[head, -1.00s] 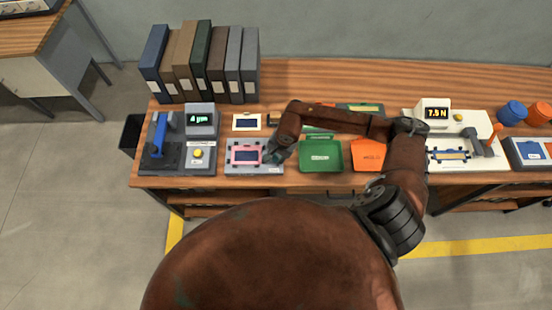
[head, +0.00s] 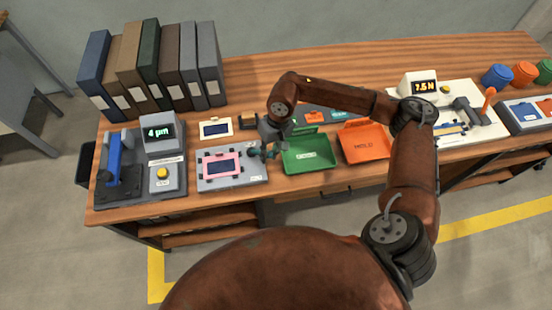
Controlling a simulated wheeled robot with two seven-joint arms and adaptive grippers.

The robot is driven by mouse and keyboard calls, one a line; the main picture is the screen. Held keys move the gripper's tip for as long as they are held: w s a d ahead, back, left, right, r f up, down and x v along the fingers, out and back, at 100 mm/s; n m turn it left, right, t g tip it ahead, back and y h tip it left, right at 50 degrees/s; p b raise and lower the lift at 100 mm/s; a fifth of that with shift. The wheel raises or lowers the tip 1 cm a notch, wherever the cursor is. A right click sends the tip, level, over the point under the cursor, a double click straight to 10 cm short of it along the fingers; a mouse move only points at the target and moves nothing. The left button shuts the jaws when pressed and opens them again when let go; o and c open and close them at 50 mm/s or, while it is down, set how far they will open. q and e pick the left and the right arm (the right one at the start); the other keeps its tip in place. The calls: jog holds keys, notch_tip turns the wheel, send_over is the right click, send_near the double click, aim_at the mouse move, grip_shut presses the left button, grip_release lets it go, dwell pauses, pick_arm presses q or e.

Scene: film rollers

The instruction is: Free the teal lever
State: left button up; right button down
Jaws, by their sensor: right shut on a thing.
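A grey fixture plate (head: 232,182) lies near the front edge of the bench in the head view. A pink frame (head: 206,168) with a dark blue window sits on it, with small dark clamps around it. The teal lever (head: 254,153) is at the plate's right side, small and partly covered by my gripper. My right gripper (head: 265,149) reaches down from the right and is shut on the teal lever; its fingertips are small and partly hidden. My left gripper is out of view.
A gauge reading 4 µm (head: 158,132) and a blue-handled press (head: 113,160) stand left. Binders (head: 150,65) are behind. A green tray (head: 308,160) and orange tray (head: 365,143) sit close on the right, then a 7.5 N tester (head: 424,87). A white-framed piece (head: 215,128) lies behind the fixture.

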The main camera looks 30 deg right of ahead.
jog(key=shift+w+d+f+n+b, duration=0.3)
jog(key=shift+w+d+f+b, duration=0.05)
jog(key=shift+d+b, duration=0.05)
jog(key=shift+d+r+n+b, duration=0.1)
jog(key=shift+d+n+b, duration=0.05)
jog(key=shift+n+b, duration=0.15)
jog(key=shift+w+d+r+n+b, duration=0.15)
jog(key=shift+w+r+n+b, duration=0.15)
jog(key=shift+n+b, duration=0.25)
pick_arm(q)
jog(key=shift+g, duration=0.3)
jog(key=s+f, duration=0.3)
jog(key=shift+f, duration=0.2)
pick_arm(e)
jog(key=c, duration=1.7)
grip_release()
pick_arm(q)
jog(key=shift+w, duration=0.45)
